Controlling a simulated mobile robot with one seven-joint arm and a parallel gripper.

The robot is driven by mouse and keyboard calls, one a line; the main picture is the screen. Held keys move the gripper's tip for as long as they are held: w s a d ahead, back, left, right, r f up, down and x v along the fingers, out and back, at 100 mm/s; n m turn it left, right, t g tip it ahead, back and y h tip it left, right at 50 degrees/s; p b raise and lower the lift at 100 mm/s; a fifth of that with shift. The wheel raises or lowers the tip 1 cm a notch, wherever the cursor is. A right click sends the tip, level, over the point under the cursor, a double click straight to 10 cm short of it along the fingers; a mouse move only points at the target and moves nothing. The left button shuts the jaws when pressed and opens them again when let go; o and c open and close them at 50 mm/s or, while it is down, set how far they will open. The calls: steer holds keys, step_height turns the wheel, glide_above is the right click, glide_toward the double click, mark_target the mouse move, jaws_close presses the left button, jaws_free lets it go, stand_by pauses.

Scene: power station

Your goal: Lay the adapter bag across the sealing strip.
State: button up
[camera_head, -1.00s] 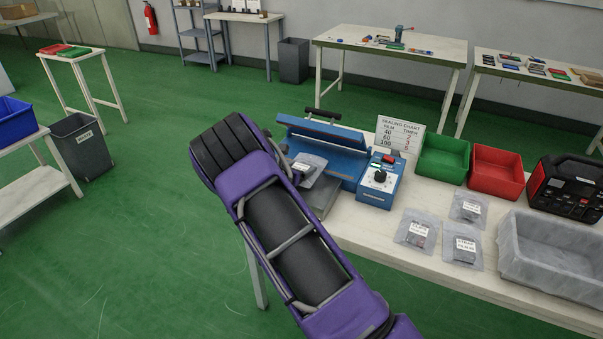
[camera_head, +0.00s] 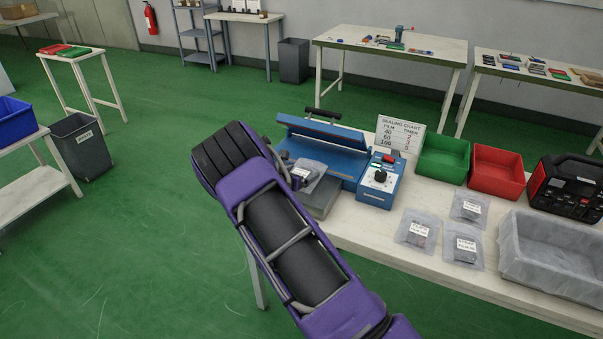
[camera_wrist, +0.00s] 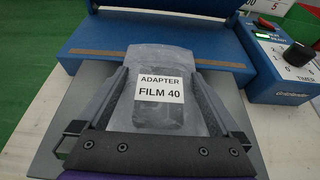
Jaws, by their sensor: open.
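The adapter bag (camera_wrist: 160,117), a clear pouch with a dark item inside and a label reading ADAPTER FILM 40, lies label up over the grey plate (camera_wrist: 75,140) before the blue sealer. Its far end overlaps the middle of the brown sealing strip (camera_wrist: 95,53); the strip shows on both sides of it. My gripper (camera_wrist: 160,74) is open, one finger along each side of the bag. In the head view the bag (camera_head: 308,174) shows beside my arm, which hides most of the gripper. The sealer's blue lid (camera_head: 322,132) is raised.
The sealer's control box (camera_head: 379,183) stands right of the strip. Several bagged items (camera_head: 417,229) lie on the bench at right. A green bin (camera_head: 443,158), a red bin (camera_head: 497,171) and a grey tray (camera_head: 552,262) stand further right. A sealing chart (camera_head: 400,134) stands behind.

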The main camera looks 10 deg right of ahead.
steer(key=v, duration=1.2)
steer(key=shift+r, duration=0.15)
